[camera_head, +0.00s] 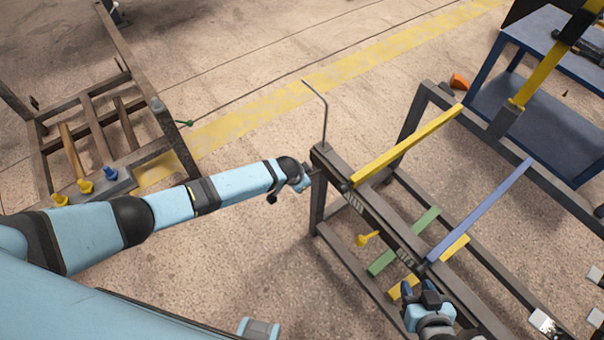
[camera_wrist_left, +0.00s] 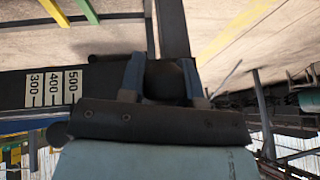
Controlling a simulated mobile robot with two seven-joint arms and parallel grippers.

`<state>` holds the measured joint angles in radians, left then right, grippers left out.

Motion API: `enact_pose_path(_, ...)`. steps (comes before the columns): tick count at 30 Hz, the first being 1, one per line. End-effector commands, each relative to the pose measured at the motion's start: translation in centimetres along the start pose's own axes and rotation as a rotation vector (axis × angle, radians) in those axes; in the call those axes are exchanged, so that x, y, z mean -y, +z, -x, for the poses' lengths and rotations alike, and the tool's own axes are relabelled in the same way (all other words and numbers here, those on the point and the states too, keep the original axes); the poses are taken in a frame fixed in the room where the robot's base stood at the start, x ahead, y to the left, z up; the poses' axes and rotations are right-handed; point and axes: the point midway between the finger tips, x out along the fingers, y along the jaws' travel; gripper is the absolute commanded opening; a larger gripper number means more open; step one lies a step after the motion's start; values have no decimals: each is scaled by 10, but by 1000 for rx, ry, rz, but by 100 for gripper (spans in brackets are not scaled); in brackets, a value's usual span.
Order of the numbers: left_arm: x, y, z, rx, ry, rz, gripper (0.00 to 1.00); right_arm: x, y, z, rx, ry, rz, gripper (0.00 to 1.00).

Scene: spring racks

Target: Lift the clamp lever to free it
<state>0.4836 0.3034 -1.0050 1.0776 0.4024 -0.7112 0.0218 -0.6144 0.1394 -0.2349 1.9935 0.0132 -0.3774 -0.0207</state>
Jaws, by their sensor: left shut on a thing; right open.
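My left gripper (camera_head: 306,181) is at the left end of the rack's dark rail (camera_head: 375,222). In the left wrist view my left gripper's two fingers (camera_wrist_left: 162,80) are closed on a dark, rounded part (camera_wrist_left: 165,78), which appears to be the clamp lever. Its full shape is hidden by the fingers and shadow. White scale labels reading 300, 400 and 500 (camera_wrist_left: 53,88) show on the rail beside it. My right gripper (camera_head: 427,292) is open near the rail's front end, with nothing seen between its fingers.
A thin bent rod (camera_head: 325,115) stands up at the rail's left end. Yellow (camera_head: 408,143) and blue (camera_head: 482,208) bars extend from the rail. A yellow knob (camera_head: 367,239) is below. A blue table (camera_head: 545,95) stands back right, another frame (camera_head: 150,150) left.

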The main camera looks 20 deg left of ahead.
Motion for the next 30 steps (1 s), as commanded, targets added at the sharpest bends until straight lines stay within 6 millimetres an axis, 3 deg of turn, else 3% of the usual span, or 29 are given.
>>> enact_pose_path(5, 2, -10, 9, 111, 16, -14, 0, -1, -12, 8, -1, 3, -1, 43)
enact_pose_path(30, 6, -21, 14, 97, 11, -15, 0, -3, -16, 12, 1, 10, 0, 43)
